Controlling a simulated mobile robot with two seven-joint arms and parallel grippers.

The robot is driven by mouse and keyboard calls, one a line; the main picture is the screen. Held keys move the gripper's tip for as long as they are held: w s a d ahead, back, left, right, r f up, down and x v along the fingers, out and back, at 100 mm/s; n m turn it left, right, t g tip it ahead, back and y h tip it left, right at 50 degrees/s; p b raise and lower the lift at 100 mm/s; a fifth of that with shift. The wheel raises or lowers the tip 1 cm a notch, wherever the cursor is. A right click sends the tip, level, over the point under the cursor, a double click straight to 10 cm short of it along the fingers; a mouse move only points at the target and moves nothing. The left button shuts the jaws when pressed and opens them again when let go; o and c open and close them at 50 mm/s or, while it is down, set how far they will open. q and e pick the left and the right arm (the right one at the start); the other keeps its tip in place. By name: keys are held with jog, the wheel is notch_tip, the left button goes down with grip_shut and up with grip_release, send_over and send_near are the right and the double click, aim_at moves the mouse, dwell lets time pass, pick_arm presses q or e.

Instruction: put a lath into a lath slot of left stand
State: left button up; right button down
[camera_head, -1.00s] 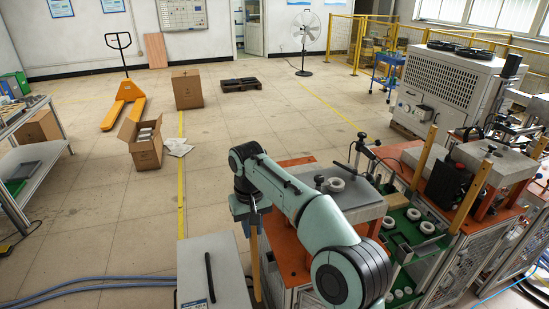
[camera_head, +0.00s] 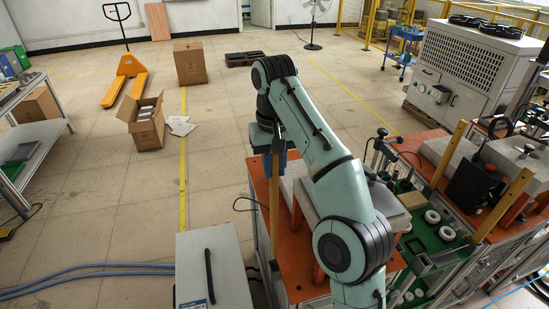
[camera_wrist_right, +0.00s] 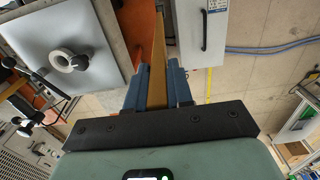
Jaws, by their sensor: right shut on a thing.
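My right gripper (camera_head: 268,142) is shut on a long thin wooden lath (camera_head: 275,205), which hangs upright below it. The lath (camera_wrist_right: 157,70) also shows between the blue fingers (camera_wrist_right: 158,88) in the right wrist view. In the head view the lath overlaps the left edge of the near orange-topped stand (camera_head: 307,287); I cannot tell whether it touches it. This stand carries a grey plate, which shows with a white ring (camera_wrist_right: 70,60) in the right wrist view. My arm hides much of the stand, and no slot shows clearly. My left gripper is not in view.
A grey box with a black handle (camera_head: 213,270) stands left of the lath. Two upright laths (camera_head: 447,157) stand on the right, beside a green tray (camera_head: 432,245) with white rings. Open floor lies left, with cartons (camera_head: 143,122) and a yellow pallet truck (camera_head: 127,75) farther back.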

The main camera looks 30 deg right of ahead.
aim_at(274, 187)
jog(key=shift+s+a+f, duration=0.15)
jog(key=shift+s+f, duration=0.1)
jog(key=shift+f, duration=0.3)
notch_tip(274, 187, down, 4)
jog(key=shift+f, duration=0.1)
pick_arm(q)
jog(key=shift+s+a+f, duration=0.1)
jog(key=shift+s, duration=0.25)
pick_arm(e)
jog(key=shift+f, duration=0.5)
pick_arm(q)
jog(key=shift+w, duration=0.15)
pick_arm(e)
jog(key=shift+s+f, duration=0.1)
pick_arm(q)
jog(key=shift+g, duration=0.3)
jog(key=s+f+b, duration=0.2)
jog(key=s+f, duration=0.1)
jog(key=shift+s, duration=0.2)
pick_arm(e)
notch_tip(274, 187, down, 6)
jog(key=shift+r, duration=0.1)
dwell(1.0)
